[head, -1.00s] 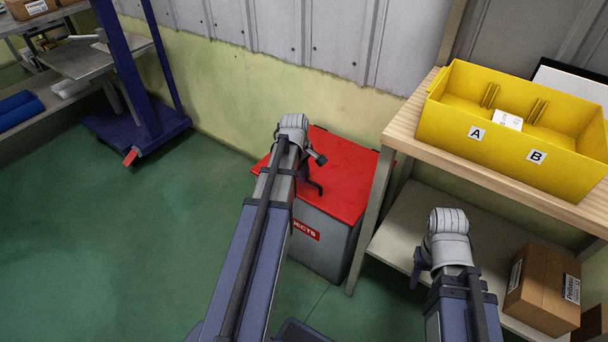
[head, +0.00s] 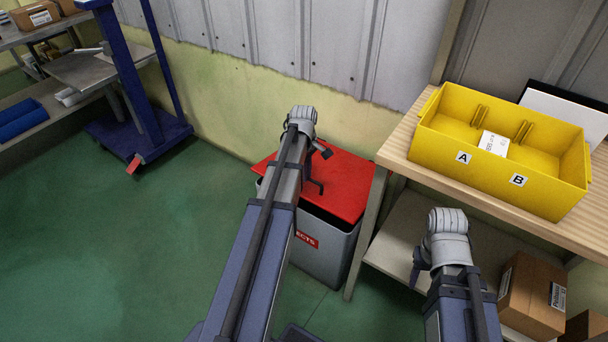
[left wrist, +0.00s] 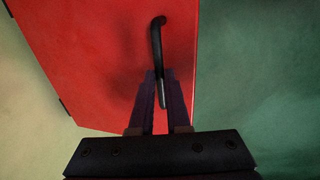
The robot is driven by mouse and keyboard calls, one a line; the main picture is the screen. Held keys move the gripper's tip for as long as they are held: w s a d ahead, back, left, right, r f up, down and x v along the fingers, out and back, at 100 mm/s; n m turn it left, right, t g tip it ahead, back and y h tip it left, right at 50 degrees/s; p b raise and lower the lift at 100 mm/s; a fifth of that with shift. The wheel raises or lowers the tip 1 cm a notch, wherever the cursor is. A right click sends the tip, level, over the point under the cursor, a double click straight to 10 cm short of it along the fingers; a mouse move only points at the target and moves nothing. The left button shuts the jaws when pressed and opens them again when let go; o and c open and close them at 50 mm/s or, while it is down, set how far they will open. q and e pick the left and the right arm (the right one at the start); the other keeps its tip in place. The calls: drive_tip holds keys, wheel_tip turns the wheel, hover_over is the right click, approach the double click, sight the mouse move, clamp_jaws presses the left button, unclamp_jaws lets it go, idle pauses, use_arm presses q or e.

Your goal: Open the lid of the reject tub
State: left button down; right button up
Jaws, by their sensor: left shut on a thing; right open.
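The reject tub (head: 325,250) is a grey bin standing on the floor left of the wooden bench. Its red lid (head: 345,185) is tilted up at the front, with a dark gap between the lid and the tub's front rim. In the left wrist view the red lid (left wrist: 100,50) fills the left and middle. My left gripper (left wrist: 162,88) is shut on the black lid handle (left wrist: 157,40). In the head view my left arm hides part of the lid and tub. My right gripper (head: 418,268) is open and empty in front of the bench's lower shelf, partly hidden by its wrist.
A yellow two-part bin (head: 480,165) marked A and B sits on the wooden bench (head: 400,150), with a white box inside. Cardboard boxes (head: 530,295) are on the lower shelf. A wall is behind the tub. A blue trolley (head: 140,135) stands left; the green floor between is clear.

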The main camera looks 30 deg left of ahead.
use_arm(q)
drive_tip(key=w+d+r+p, duration=0.1)
drive_tip(key=w+r+p, duration=1.4)
drive_tip(key=w+r, duration=0.1)
drive_tip(key=shift+w+d+r, duration=0.25)
drive_tip(key=shift+w+r, duration=0.1)
drive_tip(key=shift+w, duration=0.45)
drive_tip(key=c, duration=1.1)
unclamp_jaws()
drive_tip(key=shift+f, duration=0.15)
drive_tip(key=shift+c, duration=0.2)
drive_tip(key=shift+o, duration=1.3)
